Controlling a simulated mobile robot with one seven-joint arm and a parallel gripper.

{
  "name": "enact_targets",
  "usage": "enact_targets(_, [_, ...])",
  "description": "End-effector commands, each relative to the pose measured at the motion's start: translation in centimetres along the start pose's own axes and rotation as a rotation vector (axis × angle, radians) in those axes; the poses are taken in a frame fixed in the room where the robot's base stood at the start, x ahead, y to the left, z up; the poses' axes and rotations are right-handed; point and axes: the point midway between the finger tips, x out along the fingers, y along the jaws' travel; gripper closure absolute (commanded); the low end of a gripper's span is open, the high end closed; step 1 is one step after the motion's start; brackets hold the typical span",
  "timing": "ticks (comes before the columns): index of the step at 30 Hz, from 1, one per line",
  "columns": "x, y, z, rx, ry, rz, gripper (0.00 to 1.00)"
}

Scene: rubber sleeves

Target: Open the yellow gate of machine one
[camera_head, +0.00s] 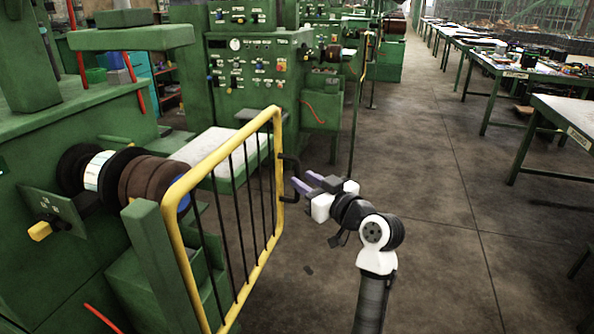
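The yellow gate (222,153) has a tubular frame with dark vertical bars and stands beside the green machine at the left. A black handle (289,157) sticks out from the gate's far upright, on the right side. My gripper (304,181) is at the handle, with its two purple fingers pointing left toward it. The fingers show apart, so it looks open. I cannot tell whether the fingers touch the handle or are around it. The gate's near edge is beside a green post (152,255).
The green machine (60,250) carries brown and black rollers (150,178) behind the gate. A green control cabinet (253,85) stands at the back. The concrete floor (430,220) to the right is clear. Green tables (562,115) line the far right.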

Motion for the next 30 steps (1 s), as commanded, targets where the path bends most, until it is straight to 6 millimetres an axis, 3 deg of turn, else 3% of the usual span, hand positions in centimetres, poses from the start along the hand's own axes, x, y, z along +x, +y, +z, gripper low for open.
enact_targets(7, [3.2,0.0,-0.1,0.001,-0.001,-0.001,0.71])
enact_targets(18, [3.8,0.0,0.1,0.0,0.0,0.0,0.71])
enact_targets(25, [3.7,0.0,0.1,0.0,0.0,0.0,0.99])
enact_targets(30, [3.7,0.0,0.0,0.0,0.0,0.0,1.0])
